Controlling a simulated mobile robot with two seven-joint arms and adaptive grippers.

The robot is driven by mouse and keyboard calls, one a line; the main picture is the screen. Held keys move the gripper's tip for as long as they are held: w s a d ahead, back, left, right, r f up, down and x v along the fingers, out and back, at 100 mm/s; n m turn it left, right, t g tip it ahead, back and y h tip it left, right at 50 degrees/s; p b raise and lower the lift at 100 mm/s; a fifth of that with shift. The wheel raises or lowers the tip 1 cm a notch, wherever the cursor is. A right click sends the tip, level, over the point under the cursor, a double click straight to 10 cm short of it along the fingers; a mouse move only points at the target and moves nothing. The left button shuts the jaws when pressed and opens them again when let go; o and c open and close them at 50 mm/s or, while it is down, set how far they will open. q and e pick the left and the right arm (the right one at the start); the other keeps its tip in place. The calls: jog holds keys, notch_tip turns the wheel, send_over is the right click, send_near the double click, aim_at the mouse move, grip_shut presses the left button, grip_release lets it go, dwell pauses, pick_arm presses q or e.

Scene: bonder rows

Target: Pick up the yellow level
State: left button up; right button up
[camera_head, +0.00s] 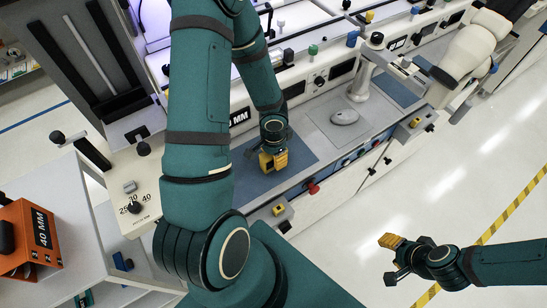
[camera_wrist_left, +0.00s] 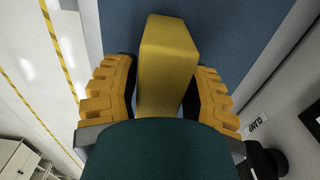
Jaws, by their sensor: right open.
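The yellow level (camera_wrist_left: 168,60) shows in the left wrist view as a long yellow block over the blue mat (camera_wrist_left: 225,35). It lies between the two orange-yellow fingers of my left gripper (camera_wrist_left: 165,85), with dark pads close to its sides. I cannot tell whether the pads press on it. In the head view my left gripper (camera_head: 273,160) points down at the blue mat (camera_head: 247,180) on the bench, and its fingers hide most or all of the level. My right gripper (camera_head: 390,260) is open and empty over the floor at the lower right.
A grey mouse-shaped item (camera_head: 344,117) lies on a grey pad right of my left gripper. A red knob (camera_head: 313,188) and other controls line the bench front. A microscope-like white machine (camera_head: 470,50) stands further right. An orange box marked 40 MM (camera_head: 30,240) sits at left.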

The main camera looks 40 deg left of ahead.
pick_arm(q)
grip_shut()
jog(key=shift+r, duration=0.1)
